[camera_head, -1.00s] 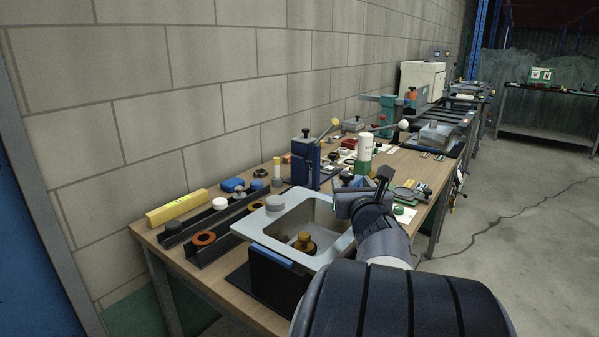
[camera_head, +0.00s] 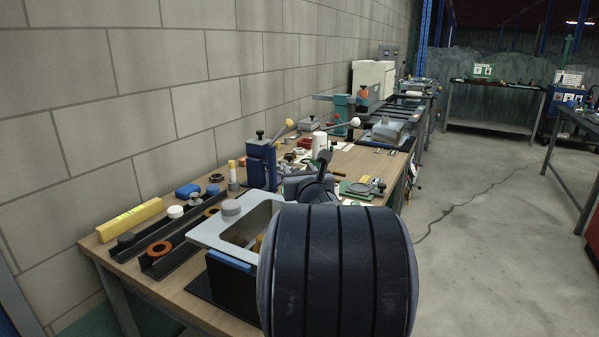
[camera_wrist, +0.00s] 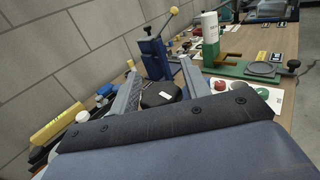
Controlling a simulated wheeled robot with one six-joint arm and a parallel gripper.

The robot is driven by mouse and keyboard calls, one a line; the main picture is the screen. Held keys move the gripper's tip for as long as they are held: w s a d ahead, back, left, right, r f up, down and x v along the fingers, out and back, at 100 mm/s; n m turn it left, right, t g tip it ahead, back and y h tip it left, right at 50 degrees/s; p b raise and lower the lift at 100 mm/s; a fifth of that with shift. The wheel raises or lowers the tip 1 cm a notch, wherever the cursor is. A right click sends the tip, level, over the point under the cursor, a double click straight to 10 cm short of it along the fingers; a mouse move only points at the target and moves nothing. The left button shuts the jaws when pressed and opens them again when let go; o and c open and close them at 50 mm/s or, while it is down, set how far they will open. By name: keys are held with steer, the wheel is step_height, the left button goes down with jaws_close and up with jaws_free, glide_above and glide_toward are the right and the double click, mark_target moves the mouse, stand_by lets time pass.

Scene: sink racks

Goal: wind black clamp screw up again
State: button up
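A blue upright clamp body (camera_head: 262,165) stands on the bench behind the sink, with a black knob (camera_head: 260,134) on top and a yellow-balled lever beside it. The blue body (camera_wrist: 155,58) and black knob (camera_wrist: 148,31) also show beyond the fingers in the wrist view. A second black knob (camera_wrist: 293,64) sits at the right of a green fixture (camera_wrist: 240,69). I cannot tell which is the clamp screw. My gripper (camera_wrist: 158,78) has its fingers apart; a dark rounded thing (camera_wrist: 160,93) shows between them, with no visible finger contact. My arm hides much of the gripper in the head view.
A metal sink tray (camera_head: 215,232) lies at the bench's near end, partly behind my arm. Dark channels (camera_head: 150,250), a yellow bar (camera_head: 128,219) and small parts lie left. A white bottle (camera_wrist: 210,40) stands behind.

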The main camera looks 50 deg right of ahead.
steer(key=c, duration=0.7)
